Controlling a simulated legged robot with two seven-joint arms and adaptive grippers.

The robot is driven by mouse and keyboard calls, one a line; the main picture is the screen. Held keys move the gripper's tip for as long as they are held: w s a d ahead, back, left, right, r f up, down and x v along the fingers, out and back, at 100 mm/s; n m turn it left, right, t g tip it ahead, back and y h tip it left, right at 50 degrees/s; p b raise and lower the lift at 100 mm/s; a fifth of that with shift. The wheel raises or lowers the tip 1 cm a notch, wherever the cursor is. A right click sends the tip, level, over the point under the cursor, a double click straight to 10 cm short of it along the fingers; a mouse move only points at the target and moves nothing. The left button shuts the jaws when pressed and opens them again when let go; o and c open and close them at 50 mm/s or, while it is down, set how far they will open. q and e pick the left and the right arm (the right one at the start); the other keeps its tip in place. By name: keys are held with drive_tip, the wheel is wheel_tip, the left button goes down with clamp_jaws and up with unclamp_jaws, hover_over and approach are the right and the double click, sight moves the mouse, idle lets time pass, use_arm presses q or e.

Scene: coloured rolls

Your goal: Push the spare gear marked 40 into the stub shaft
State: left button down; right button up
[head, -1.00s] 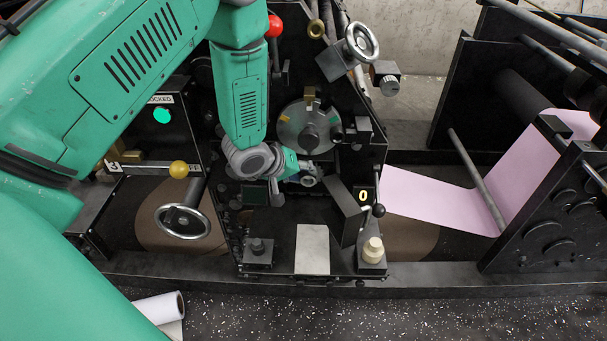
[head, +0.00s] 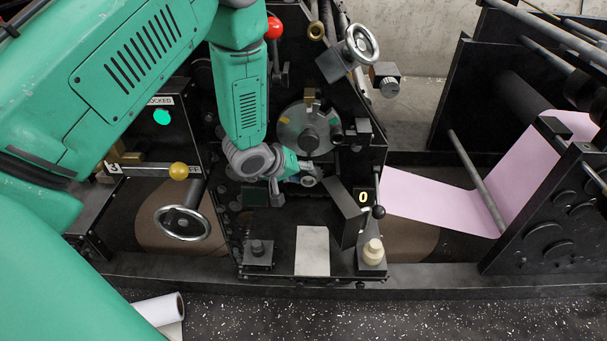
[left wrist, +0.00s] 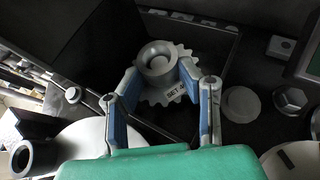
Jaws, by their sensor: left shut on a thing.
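A grey toothed gear (left wrist: 156,63) with a round hub shows in the left wrist view. A small tag on it reads "SET" and a partly hidden number; I cannot read a full 40. My left gripper (left wrist: 158,90) has its blue-padded fingers on either side of the gear and is shut on it. In the head view my left gripper (head: 296,174) is at the front of the dark machine, below the grey disc. The gear is small and hard to make out there. I cannot pick out the stub shaft in either view. My right gripper is not in view.
The grey disc (head: 306,128) sits just above my gripper. A pale plate (head: 312,250) lies below. A handwheel (head: 183,222) is to the left, pink web (head: 430,197) to the right.

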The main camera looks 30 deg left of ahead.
use_arm(q)
drive_tip(key=c, duration=1)
unclamp_jaws()
drive_tip(key=v, duration=0.7)
drive_tip(key=shift+s+a, duration=0.1)
drive_tip(key=shift+s, duration=0.15)
